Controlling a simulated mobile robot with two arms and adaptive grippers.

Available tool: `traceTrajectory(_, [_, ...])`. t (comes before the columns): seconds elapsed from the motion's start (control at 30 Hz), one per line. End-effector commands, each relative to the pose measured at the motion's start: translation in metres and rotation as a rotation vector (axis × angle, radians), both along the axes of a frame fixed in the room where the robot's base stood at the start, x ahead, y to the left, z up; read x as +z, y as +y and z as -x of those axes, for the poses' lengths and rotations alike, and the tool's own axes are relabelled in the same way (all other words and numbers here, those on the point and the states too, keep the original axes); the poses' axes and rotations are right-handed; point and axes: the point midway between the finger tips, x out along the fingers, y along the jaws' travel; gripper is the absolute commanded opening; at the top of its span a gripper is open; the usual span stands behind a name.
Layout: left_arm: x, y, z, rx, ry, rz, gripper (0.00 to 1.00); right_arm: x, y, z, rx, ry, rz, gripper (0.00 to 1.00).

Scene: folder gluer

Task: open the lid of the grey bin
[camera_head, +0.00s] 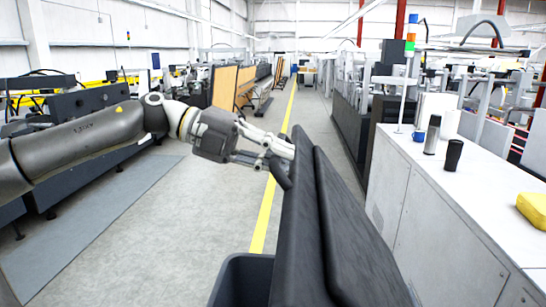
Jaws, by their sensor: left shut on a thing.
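The grey bin (238,280) is at the bottom centre, and only part of its dark rim and wall shows. Its dark grey lid (345,235) stands steeply raised above it, seen nearly edge-on. My left gripper (284,160) reaches in from the left and is shut on the lid at its upper left edge, by a short dark handle-like part. The exact finger contact is partly hidden. The inside of the bin is mostly hidden by the lid. My right gripper is not in view.
A white cabinet (440,210) stands to the right, with a blue mug (418,136), a steel tumbler (432,135), a black tumbler (453,155) and a yellow item (533,210) on top. Machinery lines both sides. The aisle floor (205,215) with its yellow line is clear.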

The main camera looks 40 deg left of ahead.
Motion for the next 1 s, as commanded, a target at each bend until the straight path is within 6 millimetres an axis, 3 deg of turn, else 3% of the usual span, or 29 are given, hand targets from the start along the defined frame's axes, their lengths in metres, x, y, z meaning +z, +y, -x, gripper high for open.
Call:
traceTrajectory(0.5, [0.0042, -0.0014, -0.0001, 0.004, -0.003, -0.01, 0.0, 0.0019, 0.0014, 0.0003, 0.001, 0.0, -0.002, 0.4])
traceTrajectory(0.53, [0.0042, -0.0014, -0.0001, 0.004, -0.003, -0.01, 0.17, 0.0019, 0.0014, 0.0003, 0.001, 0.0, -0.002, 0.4])
traceTrajectory(0.7, [0.0037, -0.0015, 0.0001, 0.002, -0.001, -0.009, 0.37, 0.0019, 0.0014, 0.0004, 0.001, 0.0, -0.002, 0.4])
traceTrajectory(1.0, [0.0029, -0.0015, 0.0005, 0.002, 0.003, -0.008, 0.37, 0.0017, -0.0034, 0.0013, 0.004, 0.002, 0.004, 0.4])
